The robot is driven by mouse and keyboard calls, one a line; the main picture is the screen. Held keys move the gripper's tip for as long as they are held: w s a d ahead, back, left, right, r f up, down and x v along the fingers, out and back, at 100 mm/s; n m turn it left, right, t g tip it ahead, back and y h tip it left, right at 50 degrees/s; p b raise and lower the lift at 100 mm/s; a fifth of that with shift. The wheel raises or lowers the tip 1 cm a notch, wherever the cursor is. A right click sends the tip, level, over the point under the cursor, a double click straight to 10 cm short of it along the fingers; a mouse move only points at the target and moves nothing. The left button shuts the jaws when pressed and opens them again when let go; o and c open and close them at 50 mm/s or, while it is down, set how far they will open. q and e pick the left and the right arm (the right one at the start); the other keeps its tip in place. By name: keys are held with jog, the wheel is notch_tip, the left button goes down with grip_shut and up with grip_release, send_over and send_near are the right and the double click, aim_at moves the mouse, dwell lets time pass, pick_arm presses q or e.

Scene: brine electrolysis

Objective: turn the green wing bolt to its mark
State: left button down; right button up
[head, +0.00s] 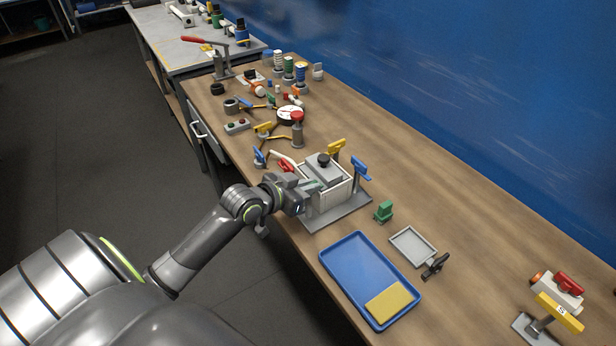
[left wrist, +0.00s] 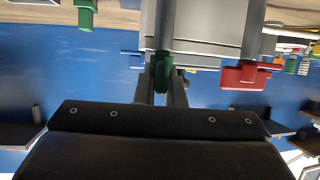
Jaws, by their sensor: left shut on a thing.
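The green wing bolt (left wrist: 163,70) shows in the middle of the left wrist view, between the two fingers of my left gripper (left wrist: 162,86), which is shut on it. In the head view my left gripper (head: 304,189) is at the near-left side of a pale box (head: 340,192) with a grey lid and black knob. The bolt is mostly hidden there by the gripper. I cannot make out its mark. A red wing handle (left wrist: 246,77) is to the right in the left wrist view. My right gripper is not in view.
A yellow handle (head: 337,147) and a blue handle (head: 361,169) stand at the box. A green block (head: 383,211), blue tray (head: 345,282) and grey tray (head: 411,247) lie to its right. Several fittings crowd the bench behind. The bench's right rear is clear.

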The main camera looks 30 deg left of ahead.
pick_arm(q)
jog(key=n+y+p, duration=0.1)
jog(key=p, duration=0.1)
jog(key=n+y+p, duration=0.1)
jog(key=y+p, duration=0.1)
jog(key=p, duration=0.1)
jog(key=shift+d+r+n, duration=0.1)
jog(key=shift+r+n, duration=0.2)
jog(key=shift+n, duration=0.1)
jog(key=shift+f+n+y+p, duration=0.15)
jog(key=shift+n+y+p, duration=0.55)
jog(key=shift+y, duration=0.2)
jog(key=shift+f+n+y, duration=0.15)
jog(key=shift+n+y, duration=0.55)
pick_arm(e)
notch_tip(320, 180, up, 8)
pick_arm(q)
jog(key=shift+f+n+g+y+b, duration=0.2)
jog(key=shift+n+g+y+b, duration=0.2)
jog(key=shift+n+y+b, duration=0.5)
jog(key=n+g+y+b, duration=0.4)
jog(key=n+y+b, duration=0.2)
jog(key=shift+r+n+g+y+b, duration=0.1)
jog(key=shift+n+g+y+b, duration=0.6)
jog(key=shift+n+g+b, duration=0.7)
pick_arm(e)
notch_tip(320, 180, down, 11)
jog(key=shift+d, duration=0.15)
